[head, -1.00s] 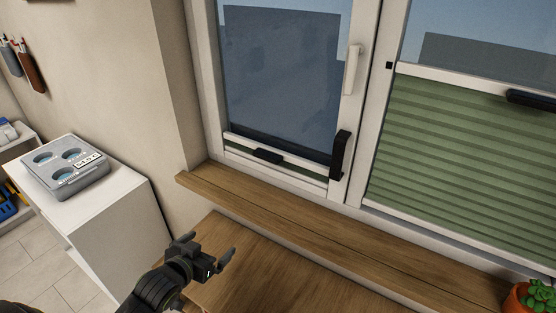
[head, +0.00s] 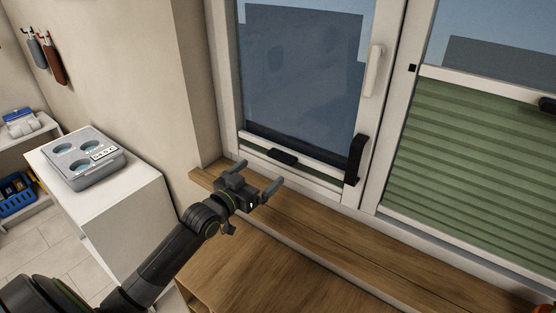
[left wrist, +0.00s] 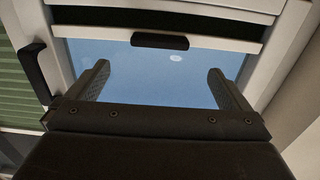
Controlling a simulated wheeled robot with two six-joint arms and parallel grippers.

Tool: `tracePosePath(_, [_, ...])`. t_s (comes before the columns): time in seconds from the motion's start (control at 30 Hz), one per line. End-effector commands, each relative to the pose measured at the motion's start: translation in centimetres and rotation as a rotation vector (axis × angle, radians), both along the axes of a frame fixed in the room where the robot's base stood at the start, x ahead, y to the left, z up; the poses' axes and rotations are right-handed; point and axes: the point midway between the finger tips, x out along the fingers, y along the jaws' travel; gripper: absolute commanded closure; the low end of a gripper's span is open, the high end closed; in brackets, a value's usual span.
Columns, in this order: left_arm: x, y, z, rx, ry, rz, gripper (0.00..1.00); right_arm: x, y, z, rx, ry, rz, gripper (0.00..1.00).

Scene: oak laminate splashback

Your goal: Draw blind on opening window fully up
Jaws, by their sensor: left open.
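The opening window (head: 300,75) is the left sash, with a white handle (head: 374,70) on its right frame. Its blind is folded low, with its white rail (head: 322,170) near the bottom of the glass and a thin green strip below. A black grip tab (head: 283,157) sits on the rail; it also shows in the left wrist view (left wrist: 160,41). My left gripper (head: 259,174) is open and empty in front of the sill, just below and left of the tab in the head view. In the left wrist view, the tab lies beyond and between the open fingers (left wrist: 158,68). My right gripper is out of view.
A black upright bracket (head: 356,158) stands at the sash's lower right. The right window has a green pleated blind (head: 470,155). A wooden sill (head: 330,230) runs under both. A white cabinet (head: 105,215) with a grey device (head: 82,160) stands left.

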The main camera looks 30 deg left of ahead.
Motion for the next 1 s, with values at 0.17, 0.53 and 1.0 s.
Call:
tracePosePath(0.17, [3.5, -0.5, 0.1, -0.002, -0.001, 0.000, 0.00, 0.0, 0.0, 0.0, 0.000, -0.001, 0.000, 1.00])
tracePosePath(0.53, [8.4, -1.2, 0.0, -0.001, 0.000, 0.000, 0.00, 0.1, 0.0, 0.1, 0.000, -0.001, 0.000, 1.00])
tracePosePath(1.0, [9.1, -1.3, 0.0, 0.001, 0.001, 0.000, 0.07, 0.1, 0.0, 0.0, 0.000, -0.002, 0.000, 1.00])
